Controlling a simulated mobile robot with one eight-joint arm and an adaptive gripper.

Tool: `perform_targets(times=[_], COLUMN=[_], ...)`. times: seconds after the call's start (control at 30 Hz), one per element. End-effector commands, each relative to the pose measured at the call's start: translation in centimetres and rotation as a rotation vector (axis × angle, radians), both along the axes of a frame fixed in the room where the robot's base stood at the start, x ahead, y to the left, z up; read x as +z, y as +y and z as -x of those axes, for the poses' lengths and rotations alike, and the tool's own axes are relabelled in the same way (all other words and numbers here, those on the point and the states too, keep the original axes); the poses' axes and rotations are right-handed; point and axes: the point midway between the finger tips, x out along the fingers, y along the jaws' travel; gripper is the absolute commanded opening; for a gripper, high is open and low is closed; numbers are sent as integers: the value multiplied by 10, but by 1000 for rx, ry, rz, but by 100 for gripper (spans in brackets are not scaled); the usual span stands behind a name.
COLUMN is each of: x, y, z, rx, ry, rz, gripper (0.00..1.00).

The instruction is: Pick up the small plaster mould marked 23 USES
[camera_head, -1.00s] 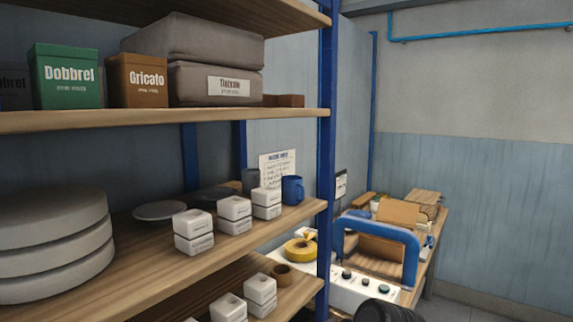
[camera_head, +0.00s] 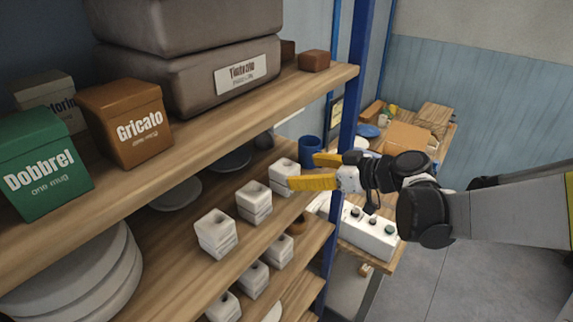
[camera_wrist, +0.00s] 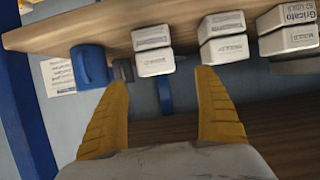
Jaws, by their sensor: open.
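Small white plaster moulds stand in stacks of two on the middle shelf: a left stack (camera_head: 215,234), a middle stack (camera_head: 254,203) and a right stack (camera_head: 283,178). I cannot read 23 USES on any label. My gripper (camera_head: 308,171) is open and empty, its yellow fingers pointing left at the right stack. In the wrist view, one stack (camera_wrist: 154,62) shows beyond the gap between my fingertips (camera_wrist: 156,80). A second stack (camera_wrist: 224,48) is beyond the right finger. A third (camera_wrist: 288,40) is at the right edge, with a label seeming to read Gricato and 52 USES.
A blue mug (camera_head: 311,150) stands behind the right stack. A blue shelf post (camera_head: 352,100) rises close to my gripper. The upper shelf (camera_head: 200,130) hangs above the moulds. More moulds (camera_head: 279,250) are on the lower shelf. Grey plates (camera_head: 75,270) are at left.

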Motion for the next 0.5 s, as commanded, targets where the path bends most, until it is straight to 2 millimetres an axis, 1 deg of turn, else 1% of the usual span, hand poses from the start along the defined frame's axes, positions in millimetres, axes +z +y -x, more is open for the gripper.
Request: perform_targets(times=[0.03, 0.1, 0.27, 0.5], x=[-3, -7, -11, -27], y=[7, 13, 21, 43], z=[-5, -10, -17, -38], rx=[3, 1, 0, 1], ry=[0, 0, 1, 2], rz=[0, 0, 1, 1], gripper=[81, 81, 81, 81])
